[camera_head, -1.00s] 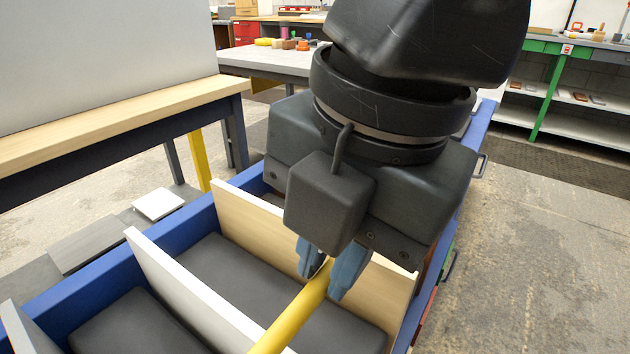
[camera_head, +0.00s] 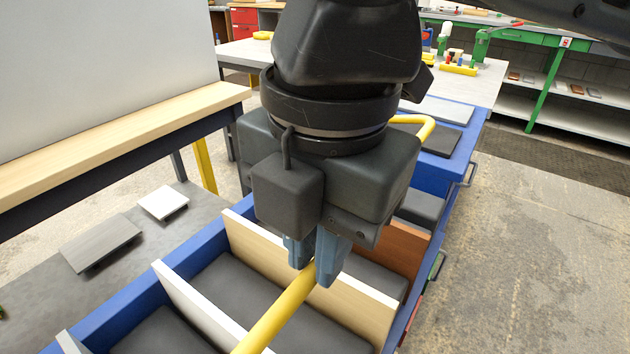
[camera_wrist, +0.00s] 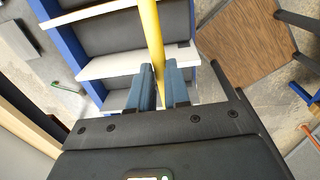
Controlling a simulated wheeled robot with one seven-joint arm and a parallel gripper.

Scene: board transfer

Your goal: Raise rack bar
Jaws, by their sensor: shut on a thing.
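The rack bar (camera_head: 277,318) is a yellow round bar that runs over a blue rack (camera_head: 112,326) with upright boards in it. My gripper (camera_head: 314,268) is shut on the bar, with its blue fingers on either side of it. In the wrist view the yellow bar (camera_wrist: 152,40) runs up from between the fingers (camera_wrist: 160,88). A yellow bent piece (camera_head: 418,123) shows behind my gripper at the rack's far end. The middle of the bar is hidden behind my gripper and wrist.
A pale wooden board (camera_head: 300,275), a white board (camera_head: 200,310) and a brown board (camera_head: 402,248) stand in the rack. A wood-topped bench (camera_head: 120,128) with a large grey panel stands at the left. Open floor (camera_head: 540,240) lies to the right.

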